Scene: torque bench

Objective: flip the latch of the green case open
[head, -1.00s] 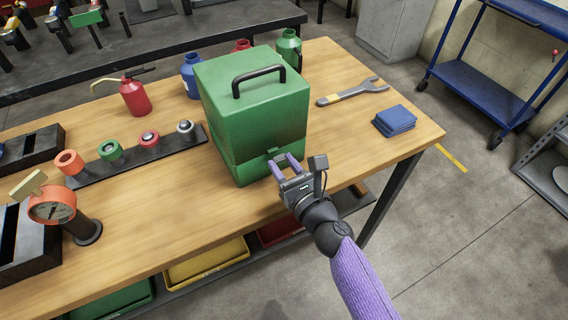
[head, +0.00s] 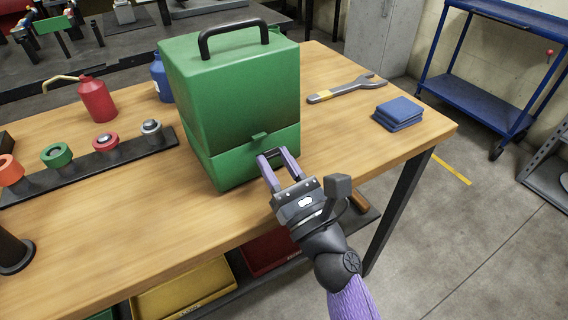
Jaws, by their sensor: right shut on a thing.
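The green case (head: 228,95) stands upright on the wooden bench, lid down, with a black handle (head: 233,38) on top. Its small green latch (head: 260,136) is at the seam on the front face, and its top edge juts out a little. My right gripper (head: 275,155) is at the front of the case, its purple fingers just below that edge and shut on the latch. The fingers stand a little apart, and the lower part of the latch is hard to make out between them. My left gripper is not in view.
A wrench (head: 345,89) and a stack of blue pads (head: 398,115) lie right of the case. A rack (head: 90,164) with coloured sockets, a red oil can (head: 96,100) and a blue bottle (head: 161,78) stand to the left.

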